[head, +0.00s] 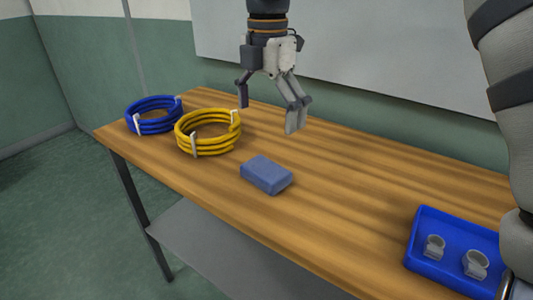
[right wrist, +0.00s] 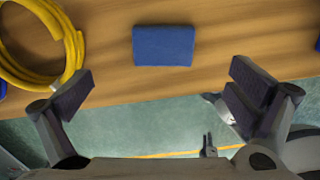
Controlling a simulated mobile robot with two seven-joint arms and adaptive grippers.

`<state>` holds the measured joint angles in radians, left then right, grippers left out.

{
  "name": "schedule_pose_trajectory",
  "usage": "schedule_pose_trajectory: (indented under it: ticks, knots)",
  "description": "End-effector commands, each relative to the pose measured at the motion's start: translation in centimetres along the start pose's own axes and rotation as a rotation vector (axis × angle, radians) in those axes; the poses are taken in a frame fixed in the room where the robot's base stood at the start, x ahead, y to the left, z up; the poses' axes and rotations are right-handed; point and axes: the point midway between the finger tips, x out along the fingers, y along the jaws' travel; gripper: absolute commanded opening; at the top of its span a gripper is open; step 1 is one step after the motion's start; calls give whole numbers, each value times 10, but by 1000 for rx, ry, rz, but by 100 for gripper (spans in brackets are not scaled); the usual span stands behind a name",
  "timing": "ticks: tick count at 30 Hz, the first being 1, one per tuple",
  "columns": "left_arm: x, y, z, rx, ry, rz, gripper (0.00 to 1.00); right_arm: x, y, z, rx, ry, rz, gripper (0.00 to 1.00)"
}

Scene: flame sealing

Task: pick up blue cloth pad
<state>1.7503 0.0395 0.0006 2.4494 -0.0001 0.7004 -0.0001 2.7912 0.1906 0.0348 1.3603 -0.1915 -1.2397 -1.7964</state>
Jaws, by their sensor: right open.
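The blue cloth pad (head: 266,174) is a flat rectangular block lying on the wooden table, in front of the yellow coil. It also shows in the right wrist view (right wrist: 164,45), at the top middle. My right gripper (head: 268,113) points down above the table, with its fingers spread wide and nothing between them. In the head view it appears above and behind the pad, apart from it. In the right wrist view the pad lies beyond the gap between the two fingertips (right wrist: 161,92). My left gripper is not in view.
A yellow coil (head: 183,142) and a blue coil (head: 155,128) lie on the table (head: 340,215) left of the pad. A blue tray (head: 418,232) with two small grey pieces (head: 435,247) is at the right. The table between pad and tray is clear. A pale board (head: 370,45) stands behind.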

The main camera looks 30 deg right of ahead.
Motion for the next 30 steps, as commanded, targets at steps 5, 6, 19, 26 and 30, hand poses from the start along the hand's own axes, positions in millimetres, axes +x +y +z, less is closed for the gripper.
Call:
schedule_pose_trajectory:
  ticks: [5,6,19,26,30]
  knots:
    - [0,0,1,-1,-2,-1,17,36,-1,0,0,1,-7,100]
    - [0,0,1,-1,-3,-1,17,45,-1,0,0,1,-7,100]
    - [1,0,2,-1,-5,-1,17,115,0,1,1,1,-4,100]
    - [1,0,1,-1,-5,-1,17,120,0,1,1,0,0,100]
    - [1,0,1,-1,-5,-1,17,120,0,1,1,0,0,77]
